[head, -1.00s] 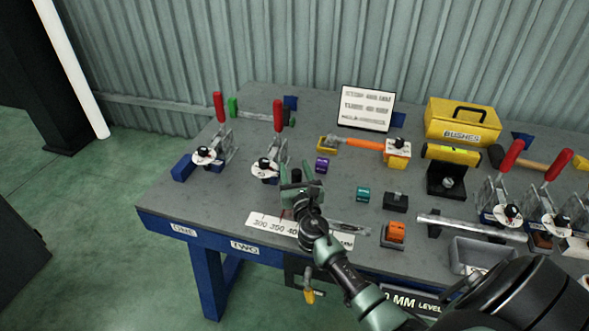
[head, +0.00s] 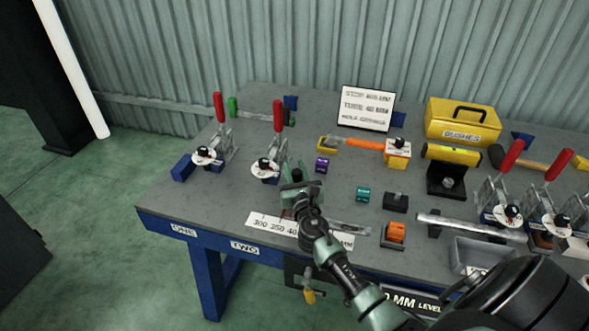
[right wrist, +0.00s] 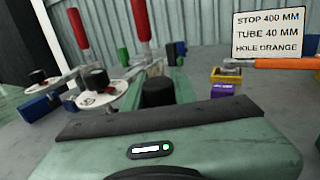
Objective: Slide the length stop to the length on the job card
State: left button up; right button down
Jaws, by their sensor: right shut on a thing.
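The job card (head: 366,108) stands at the back of the bench; in the right wrist view the card (right wrist: 269,34) reads stop 400 mm, tube 40 mm, hole orange. A white scale strip (head: 262,222) lies along the front edge, with 300, 350 and the start of a 40- mark showing; my arm covers part of it. My right gripper (head: 298,186) is low over the bench behind the strip. It is shut on the length stop, whose black knob (right wrist: 158,92) shows between the fingers. The stop's body and its exact mark are hidden. My left gripper is out of view.
Two red-handled clamps (head: 219,108) (head: 279,116) stand left of my gripper. Purple (head: 322,165) and teal (head: 363,194) bushes, an orange bush (head: 396,232) and an orange-handled tool (head: 362,143) lie to the right. A yellow box (head: 462,121) stands at the back.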

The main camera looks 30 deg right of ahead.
jog(key=shift+s, duration=0.1)
dwell(0.7)
jog(key=s+d, duration=0.3)
jog(key=s, duration=0.1)
jog(key=shift+d, duration=0.2)
jog(key=shift+w, duration=0.15)
jog(key=c, duration=1.1)
grip_release()
jog(key=shift+a, duration=0.1)
jog(key=v, duration=0.8)
jog(key=shift+f, duration=0.1)
